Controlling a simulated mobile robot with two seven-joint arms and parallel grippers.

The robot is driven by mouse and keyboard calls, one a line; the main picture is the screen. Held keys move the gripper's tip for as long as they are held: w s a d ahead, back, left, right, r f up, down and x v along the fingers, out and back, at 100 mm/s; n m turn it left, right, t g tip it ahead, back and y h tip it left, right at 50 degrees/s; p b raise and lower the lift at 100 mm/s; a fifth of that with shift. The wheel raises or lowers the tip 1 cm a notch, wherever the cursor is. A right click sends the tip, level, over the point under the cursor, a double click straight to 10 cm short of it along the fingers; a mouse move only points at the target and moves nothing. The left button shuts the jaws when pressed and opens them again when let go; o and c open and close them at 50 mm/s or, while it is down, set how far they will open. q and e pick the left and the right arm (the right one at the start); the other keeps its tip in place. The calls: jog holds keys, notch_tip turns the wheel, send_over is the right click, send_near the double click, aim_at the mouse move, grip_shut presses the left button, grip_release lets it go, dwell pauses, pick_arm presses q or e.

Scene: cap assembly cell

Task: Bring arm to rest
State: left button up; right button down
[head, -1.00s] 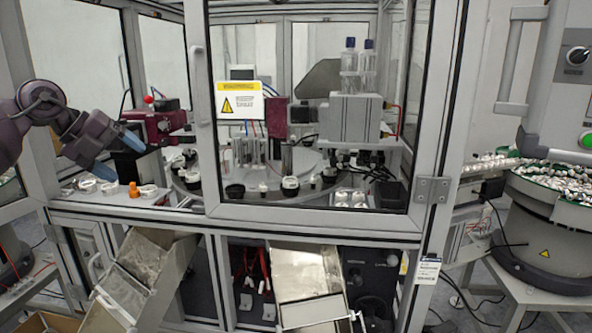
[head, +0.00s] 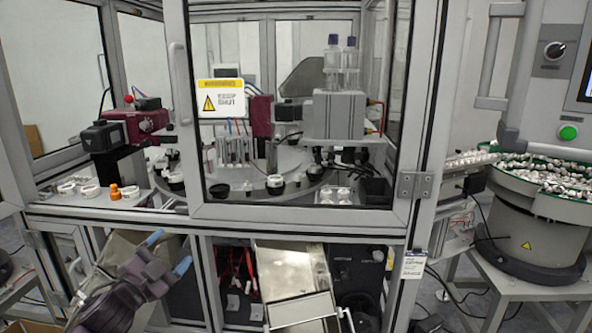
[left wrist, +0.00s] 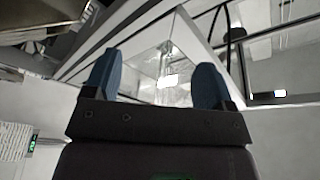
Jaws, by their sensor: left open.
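My left gripper (head: 170,254) is low at the left of the head view, in front of the cell's lower frame and the left metal chute. Its two blue fingers are apart with nothing between them. In the left wrist view the open fingers (left wrist: 160,85) show against a blurred metal frame and glass panels. My right gripper is not in view.
The cell's glass door (head: 290,215) has a yellow warning sign (head: 221,98). White rings and an orange cap (head: 115,192) lie on the left ledge. A metal chute (head: 290,280) slopes out below. A bowl feeder (head: 545,195) stands at right.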

pick_arm(q)
jog(key=s+f+n+g+y, duration=0.3)
jog(key=s+f+n, duration=0.3)
jog(key=s+f, duration=0.9)
jog(key=s+a+f+n+g+y, duration=0.1)
jog(key=s+f+n+g+y, duration=0.3)
jog(key=s+f, duration=1.1)
jog(key=f+n, duration=0.1)
jog(key=n, duration=0.2)
jog(key=shift+f, duration=0.2)
jog(key=shift+s, duration=0.1)
